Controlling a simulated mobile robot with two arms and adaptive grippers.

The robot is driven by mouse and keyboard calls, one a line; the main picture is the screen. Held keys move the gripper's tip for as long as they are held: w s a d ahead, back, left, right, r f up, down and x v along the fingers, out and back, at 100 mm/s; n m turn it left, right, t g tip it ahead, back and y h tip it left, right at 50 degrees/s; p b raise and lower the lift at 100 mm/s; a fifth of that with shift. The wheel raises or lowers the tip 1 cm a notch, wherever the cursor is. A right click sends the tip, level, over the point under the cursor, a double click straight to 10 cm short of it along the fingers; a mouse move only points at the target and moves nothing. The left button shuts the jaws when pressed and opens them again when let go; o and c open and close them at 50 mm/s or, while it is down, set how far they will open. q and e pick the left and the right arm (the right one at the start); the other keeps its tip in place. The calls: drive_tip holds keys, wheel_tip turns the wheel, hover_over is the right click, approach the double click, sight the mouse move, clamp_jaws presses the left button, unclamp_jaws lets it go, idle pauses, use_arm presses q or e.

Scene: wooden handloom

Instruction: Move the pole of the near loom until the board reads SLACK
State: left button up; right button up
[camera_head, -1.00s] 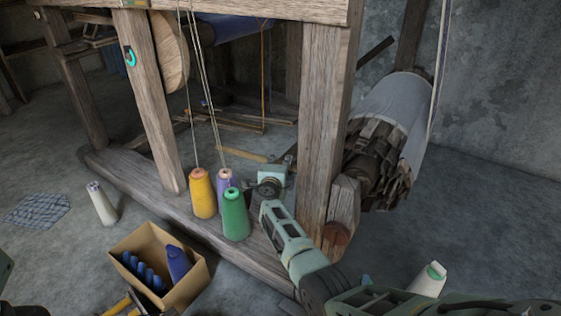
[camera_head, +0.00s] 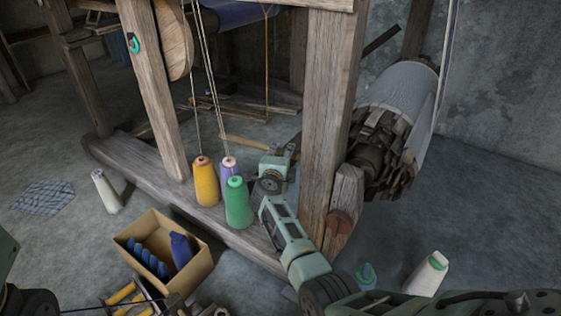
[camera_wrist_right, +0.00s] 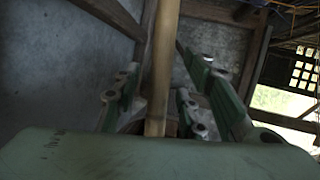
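The near loom is a weathered timber frame with a thick upright post (camera_head: 328,120). A thin pale pole (camera_head: 243,142) shows beside that post in the head view, low inside the frame. Its right end runs behind my right gripper (camera_head: 280,160), which reaches in past the post. In the right wrist view the pole (camera_wrist_right: 160,65) stands between the fingers of my right gripper (camera_wrist_right: 158,95), with gaps on both sides, so the fingers look open around it. My left gripper is not clearly in view; only bits of arm show at lower left. No board with readable text shows.
Yellow (camera_head: 206,182), purple (camera_head: 228,170) and green (camera_head: 237,203) thread cones stand on the loom's base beam, left of my right arm. A cardboard box (camera_head: 190,278) with blue spools lies on the floor. A cloth roll (camera_head: 400,105) hangs right of the post.

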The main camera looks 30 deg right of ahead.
drive_tip(key=shift+v, duration=2.4)
